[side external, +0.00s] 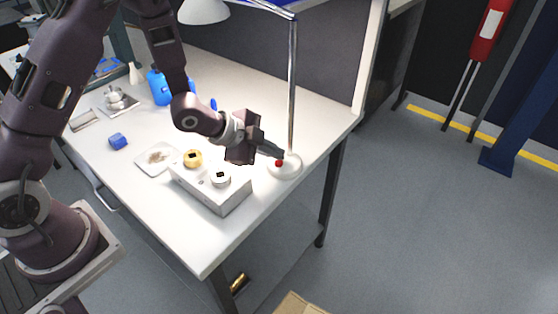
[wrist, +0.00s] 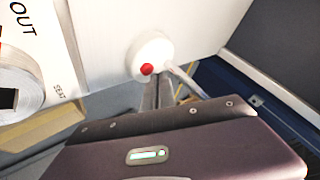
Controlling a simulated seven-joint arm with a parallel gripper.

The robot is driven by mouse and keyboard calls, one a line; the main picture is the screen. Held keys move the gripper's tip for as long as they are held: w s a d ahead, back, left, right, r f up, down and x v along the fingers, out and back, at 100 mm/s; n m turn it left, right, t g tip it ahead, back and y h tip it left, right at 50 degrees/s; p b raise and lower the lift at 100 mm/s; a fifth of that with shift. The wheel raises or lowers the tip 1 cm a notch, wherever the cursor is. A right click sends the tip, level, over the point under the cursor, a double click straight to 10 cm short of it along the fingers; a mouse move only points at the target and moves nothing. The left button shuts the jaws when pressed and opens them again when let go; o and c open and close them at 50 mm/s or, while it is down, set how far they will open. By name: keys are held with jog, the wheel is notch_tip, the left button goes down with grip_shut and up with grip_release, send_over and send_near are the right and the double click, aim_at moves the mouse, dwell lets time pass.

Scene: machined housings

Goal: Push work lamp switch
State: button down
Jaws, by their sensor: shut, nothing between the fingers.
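The work lamp has a round white base (side external: 291,168), a chrome pole (side external: 292,95) and a white shade (side external: 203,11) at the top left of the pole. Its red switch (side external: 279,163) sits on the base. In the wrist view the red switch (wrist: 147,69) shows on the white base (wrist: 153,50), just beyond my fingertips. My gripper (side external: 280,154) is shut and empty, with its fingertips right by the red switch. I cannot tell whether they touch it. In the wrist view my gripper (wrist: 158,90) reaches toward the lamp base, fingers together.
A dark partition (side external: 270,55) stands behind.

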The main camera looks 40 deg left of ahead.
notch_tip(320, 180, up, 6)
dwell(0.6)
notch_tip(320, 180, up, 8)
jog(key=n+y, duration=0.3)
jog(key=n, duration=0.1)
send_over(275, 164)
jog(key=s+a, duration=0.3)
jog(key=a, duration=0.2)
jog(key=s+a+r+n+y, duration=0.1)
jog(key=s+a+r+n, duration=0.1)
jog(key=s+r, duration=0.25)
jog(key=s+d+r+n+g, duration=0.1)
jog(key=s+n, duration=0.3)
jog(key=s, duration=0.7)
jog(key=s+d+r+n+g, duration=0.1)
jog(key=s+r+n, duration=0.2)
jog(key=s, duration=0.7)
jog(key=shift+s+n+g, duration=0.4)
